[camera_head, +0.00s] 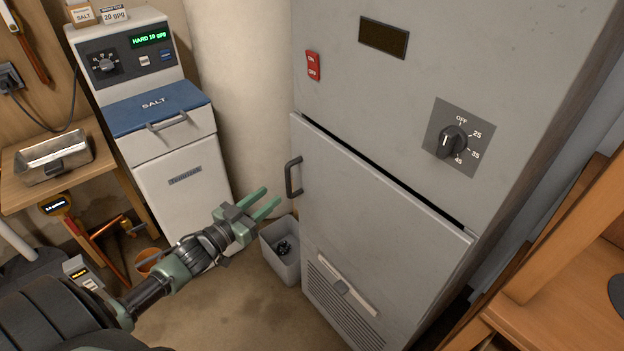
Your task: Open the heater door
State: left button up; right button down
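The heater is a tall grey cabinet with a door (385,220) on its lower front. The door looks closed, with a dark gap along its top edge. A dark bar handle (293,178) is on the door's left edge. A red on/off switch (312,66) and a black dial (452,142) are on the panel above. My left gripper (272,203) has green fingers spread apart with nothing between them. It is left of and a little below the handle in the picture, and does not appear to touch it. My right gripper is not in view.
A grey bin (283,262) with dark bits stands on the floor below my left gripper. A white softener with a blue lid (152,106) stands at the left, beside a wooden bench with a metal tray (52,158). Wooden furniture (560,250) is at the right.

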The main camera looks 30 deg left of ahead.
aim_at(287, 182)
pick_arm(q)
jog(key=w, duration=0.2)
jog(key=w+d+r, duration=0.1)
jog(key=w, duration=0.2)
jog(key=w+d, duration=0.1)
jog(key=w, duration=0.1)
jog(key=shift+w+d+r, duration=0.15)
jog(key=shift+w, duration=0.2)
jog(key=c, duration=0.4)
grip_shut()
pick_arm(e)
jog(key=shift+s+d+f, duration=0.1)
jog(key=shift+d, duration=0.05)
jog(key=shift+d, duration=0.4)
